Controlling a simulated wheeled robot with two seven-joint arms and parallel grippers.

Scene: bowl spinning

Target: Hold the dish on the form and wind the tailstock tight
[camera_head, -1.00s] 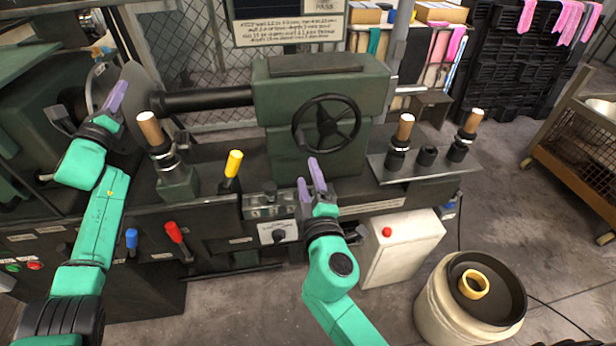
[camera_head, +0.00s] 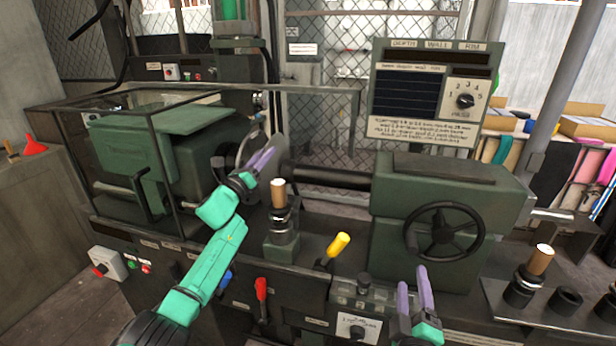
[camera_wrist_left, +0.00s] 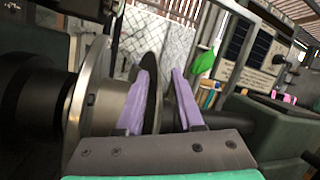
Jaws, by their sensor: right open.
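The dish, a thin grey disc (camera_head: 281,150), stands upright between the headstock and the tailstock ram; its rim also shows in the left wrist view (camera_wrist_left: 153,82). A metal round form (camera_wrist_left: 92,95) is to its left there. My left gripper (camera_head: 265,158) is at the dish's near edge, its purple fingers (camera_wrist_left: 162,92) apart on either side of the rim, with a gap at the right finger. The green tailstock (camera_head: 440,183) carries a black spoked handwheel (camera_head: 445,234). My right gripper (camera_head: 415,285) is open and empty, below and left of the wheel.
A tool post with a wooden handle (camera_head: 279,195) and a yellow-knobbed lever (camera_head: 338,245) stand between my grippers. Red (camera_head: 261,290) and blue levers are on the front. A tool shelf (camera_head: 560,310) lies to the right. A guard frame surrounds the headstock.

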